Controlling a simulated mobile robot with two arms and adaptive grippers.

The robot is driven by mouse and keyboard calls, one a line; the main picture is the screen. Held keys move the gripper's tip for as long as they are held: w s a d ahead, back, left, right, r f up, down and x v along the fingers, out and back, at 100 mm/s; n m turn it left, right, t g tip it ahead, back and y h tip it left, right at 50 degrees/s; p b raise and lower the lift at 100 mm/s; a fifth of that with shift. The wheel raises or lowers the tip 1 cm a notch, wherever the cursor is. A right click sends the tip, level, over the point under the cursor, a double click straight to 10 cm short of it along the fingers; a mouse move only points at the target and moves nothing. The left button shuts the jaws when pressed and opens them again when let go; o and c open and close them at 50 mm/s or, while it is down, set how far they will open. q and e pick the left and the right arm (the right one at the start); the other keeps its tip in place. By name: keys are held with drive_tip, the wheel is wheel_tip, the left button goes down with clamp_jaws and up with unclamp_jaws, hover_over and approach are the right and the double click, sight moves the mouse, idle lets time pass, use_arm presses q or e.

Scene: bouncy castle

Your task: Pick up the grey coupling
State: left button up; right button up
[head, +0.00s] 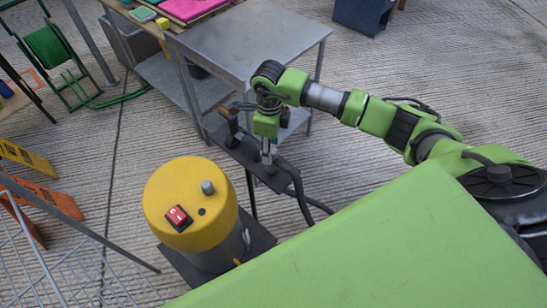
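My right gripper (267,148) is at the end of the green arm from the right and points down over a dark narrow bench (285,181). It is small here, and its fingers cannot be told apart from the grey and dark parts around it. No grey coupling can be made out with certainty; one may be hidden at the gripper. A small grey cylinder (207,187) stands on the yellow top of a blower-like machine (187,205), apart from the gripper. My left gripper is not in view.
A grey metal table (250,40) stands behind the arm. Dark hoses (299,190) run beside the bench. At left are a green hose reel (50,48), orange boards (52,197) and a wire rack (60,265).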

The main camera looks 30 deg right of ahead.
sight(272, 150)
drive_tip(key=shift+w+d+f, duration=0.1)
drive_tip(key=shift+d+f, duration=0.1)
drive_tip(key=shift+f, duration=1.65)
drive_tip(key=c, duration=1.2)
drive_tip(key=shift+o, duration=0.2)
drive_tip(key=shift+r, duration=0.2)
